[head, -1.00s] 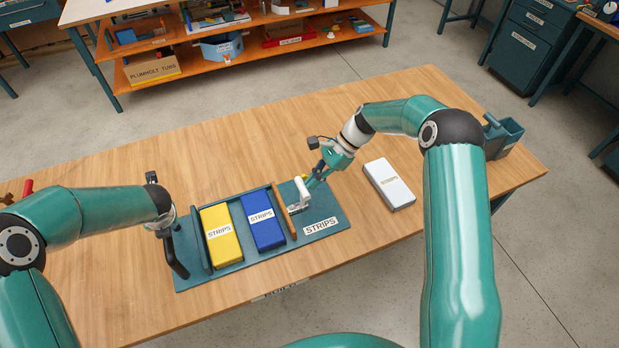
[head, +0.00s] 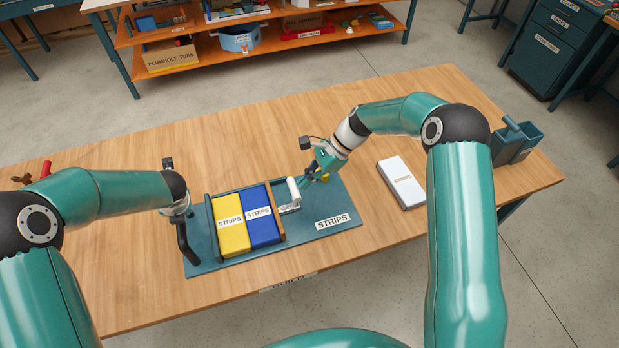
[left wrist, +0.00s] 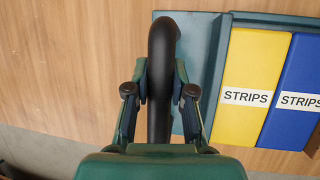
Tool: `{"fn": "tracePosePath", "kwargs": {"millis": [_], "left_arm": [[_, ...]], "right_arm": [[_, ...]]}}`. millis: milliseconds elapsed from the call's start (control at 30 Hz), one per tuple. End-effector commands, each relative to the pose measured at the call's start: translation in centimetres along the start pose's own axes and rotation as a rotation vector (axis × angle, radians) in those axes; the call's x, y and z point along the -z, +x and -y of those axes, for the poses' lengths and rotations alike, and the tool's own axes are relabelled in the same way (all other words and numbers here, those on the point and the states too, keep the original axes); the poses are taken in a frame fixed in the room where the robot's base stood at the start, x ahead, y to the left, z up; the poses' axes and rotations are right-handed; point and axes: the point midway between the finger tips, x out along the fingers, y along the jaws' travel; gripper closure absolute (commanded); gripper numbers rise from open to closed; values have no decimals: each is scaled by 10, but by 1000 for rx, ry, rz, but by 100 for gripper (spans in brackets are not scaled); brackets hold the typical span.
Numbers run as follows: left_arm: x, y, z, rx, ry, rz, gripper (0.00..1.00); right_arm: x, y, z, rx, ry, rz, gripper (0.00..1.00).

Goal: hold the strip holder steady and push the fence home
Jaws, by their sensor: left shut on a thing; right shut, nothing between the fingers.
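The strip holder (head: 300,243) is a teal base plate on the wooden table. A yellow strips box (head: 232,240) and a blue strips box (head: 264,232) stand side by side in it, against the left wall. The wooden fence (head: 278,210) stands close along the blue box's right side, with a white handle piece (head: 292,192) at its right. My left gripper (left wrist: 160,95) is shut on the black handle (left wrist: 161,60) at the holder's left end. My right gripper (head: 309,173) is shut and empty, its fingertips at the white piece; whether they touch it I cannot tell.
A white box (head: 401,183) lies on the table right of the holder. A teal open bin (head: 515,140) stands at the table's right end. A red-handled tool (head: 45,170) lies at the far left. The table behind the holder is clear.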

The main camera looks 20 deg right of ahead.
Motion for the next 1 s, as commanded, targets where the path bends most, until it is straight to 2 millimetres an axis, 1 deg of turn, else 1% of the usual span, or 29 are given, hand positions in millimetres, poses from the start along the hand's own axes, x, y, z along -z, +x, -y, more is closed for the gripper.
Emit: {"fn": "tracePosePath", "kwargs": {"millis": [33, 100, 133, 300, 400, 500, 600, 700, 1000], "left_arm": [[1, 0, 2, 4, 1, -1, 100], [1, 0, 1, 3, 0, -1, 100], [1, 0, 1, 2, 0, -1, 100], [1, 1, -1, -1, -2, -2, 100], [1, 1, -2, -2, -3, -2, 100], [1, 1, -2, -4, -3, -3, 100], [1, 1, -3, -5, -4, -3, 100], [1, 1, -4, -6, -5, -3, 100], [0, 1, -4, -7, -5, -3, 100]], "right_arm": [[8, -9, 2, 8, 3, -3, 100], [18, -20, 3, 13, 4, -6, 100], [20, -26, 3, 14, 3, -7, 100], [19, -66, 3, 17, 1, -9, 100], [19, -87, 3, 17, 1, -11, 100], [19, -102, 3, 15, 1, -11, 100], [19, -114, 2, 15, 1, -10, 100], [19, -120, 2, 15, 2, -11, 100], [19, -122, 2, 14, 2, -11, 100]]}}
